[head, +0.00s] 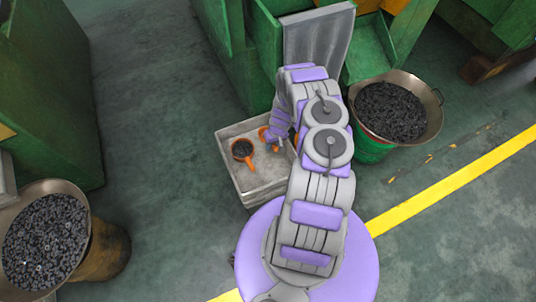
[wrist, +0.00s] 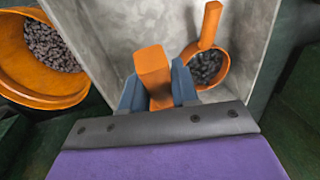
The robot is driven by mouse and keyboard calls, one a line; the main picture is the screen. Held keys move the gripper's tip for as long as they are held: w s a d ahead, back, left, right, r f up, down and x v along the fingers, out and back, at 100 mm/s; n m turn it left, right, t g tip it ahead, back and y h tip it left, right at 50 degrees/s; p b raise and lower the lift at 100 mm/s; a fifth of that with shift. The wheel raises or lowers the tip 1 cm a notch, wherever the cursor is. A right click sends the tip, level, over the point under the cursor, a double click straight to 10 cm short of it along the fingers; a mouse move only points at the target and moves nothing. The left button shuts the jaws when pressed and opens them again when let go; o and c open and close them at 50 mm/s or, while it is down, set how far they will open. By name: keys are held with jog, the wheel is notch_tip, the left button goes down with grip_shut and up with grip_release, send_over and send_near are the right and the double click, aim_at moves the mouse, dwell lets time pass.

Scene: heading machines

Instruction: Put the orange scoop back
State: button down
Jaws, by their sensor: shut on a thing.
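My gripper (wrist: 158,88) is shut on an orange handle (wrist: 152,68), which stands up between its two blue-grey fingers. In the head view an orange scoop (head: 264,133) shows at my gripper, partly hidden by the arm; it looks like the held one. It is over or in the back of a grey bin (head: 262,188); I cannot tell whether it touches the bin. A second orange scoop (head: 243,148) holding dark pieces lies in the bin, its handle toward the front. It also shows in the wrist view (wrist: 208,30), right of the fingers.
A wide pan of dark parts (head: 392,110) stands right of the bin on a green and red base. Another full pan (head: 45,240) stands at the lower left. Green machines (head: 50,90) rise at the left and back. Open floor (head: 150,150) lies left of the bin.

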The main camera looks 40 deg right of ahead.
jog(key=f+b, duration=0.1)
jog(key=f, duration=0.2)
jog(key=s+f+b, duration=0.1)
jog(key=f, duration=0.3)
jog(key=s+f+b, duration=0.1)
jog(key=f, duration=0.2)
jog(key=shift+f, duration=0.15)
jog(key=f, duration=0.1)
jog(key=f+b, duration=0.1)
jog(key=f, duration=0.1)
jog(key=shift+s+a+f, duration=0.1)
jog(key=shift+a+f, duration=0.05)
jog(key=shift+a, duration=0.1)
jog(key=c, duration=0.8)
grip_release()
jog(key=shift+c, duration=0.2)
